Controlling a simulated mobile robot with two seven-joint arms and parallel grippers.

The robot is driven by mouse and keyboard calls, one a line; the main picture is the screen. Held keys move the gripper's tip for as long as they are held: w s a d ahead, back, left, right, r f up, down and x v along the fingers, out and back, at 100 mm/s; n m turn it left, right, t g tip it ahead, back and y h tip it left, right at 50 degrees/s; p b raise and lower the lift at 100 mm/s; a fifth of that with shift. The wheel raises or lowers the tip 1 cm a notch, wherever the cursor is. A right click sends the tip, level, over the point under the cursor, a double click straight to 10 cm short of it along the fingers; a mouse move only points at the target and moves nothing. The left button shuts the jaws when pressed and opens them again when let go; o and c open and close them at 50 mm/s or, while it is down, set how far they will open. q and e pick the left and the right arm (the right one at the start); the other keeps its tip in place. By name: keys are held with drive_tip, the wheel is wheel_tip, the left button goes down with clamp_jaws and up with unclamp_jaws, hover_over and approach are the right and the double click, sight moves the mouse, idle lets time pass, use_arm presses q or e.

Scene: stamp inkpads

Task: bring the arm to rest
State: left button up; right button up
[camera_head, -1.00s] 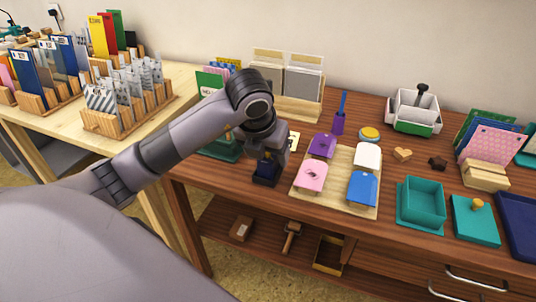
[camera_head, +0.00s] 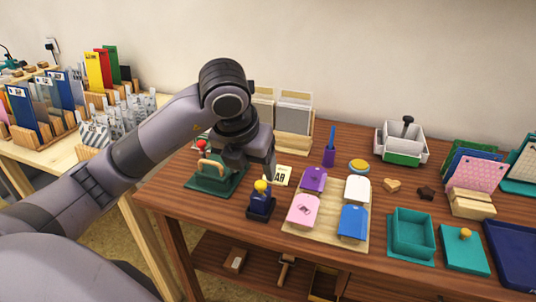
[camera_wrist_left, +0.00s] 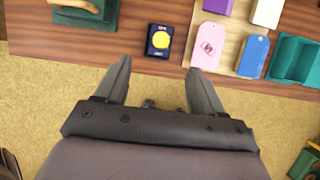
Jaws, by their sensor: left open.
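My left gripper (camera_wrist_left: 160,85) is open and empty. In the left wrist view its two fingers are spread over the floor by the table's front edge. In the head view my left arm comes in from the left, and the gripper (camera_head: 253,162) is raised above the table's left part. A dark blue stamp with a yellow knob (camera_head: 261,202) stands on the table just in front of it. The stamp (camera_wrist_left: 160,41) also shows in the left wrist view, beyond and between the fingertips, apart from them. My right gripper is in neither view.
A wooden board (camera_head: 328,239) holds purple, white, pink and blue inkpads. A green stand with a wooden handle (camera_head: 214,178) is at the table's left. Teal boxes (camera_head: 412,237) stand at the right. Card racks (camera_head: 105,125) fill a side table at the left.

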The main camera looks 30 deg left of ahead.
use_arm(q)
drive_tip(key=s+d+f+m+g+h+p, duration=0.1)
drive_tip(key=s+d+m+g+h+p, duration=0.15)
drive_tip(key=d+h, duration=0.5)
drive_tip(key=s+d+f+m+g+h+p, duration=0.15)
drive_tip(key=s+d+h, duration=0.25)
drive_tip(key=d, duration=0.7)
drive_tip(key=d+r+n+t+h+p, duration=0.2)
drive_tip(key=d+r+n+t+h, duration=0.2)
drive_tip(key=r+n+h, duration=0.5)
drive_tip(key=w+a+f+n+t+y+p, duration=0.35)
drive_tip(key=a+f+n+t+y, duration=0.65)
drive_tip(key=n+t, duration=0.6)
drive_tip(key=s+a+f+n+g+y, duration=0.2)
drive_tip(key=s+f+n+g+y, duration=0.1)
drive_tip(key=f, duration=0.5)
drive_tip(key=s+a+f+n+g+y+p, duration=0.1)
drive_tip(key=s+a+f+n+g+y, duration=0.1)
drive_tip(key=s+f+n+g+y, duration=0.2)
drive_tip(key=s+f+n+g, duration=0.2)
drive_tip(key=s+f+n, duration=0.1)
drive_tip(key=s+f, duration=0.1)
drive_tip(key=shift+f+g, duration=0.3)
drive_tip(key=shift+f, duration=0.45)
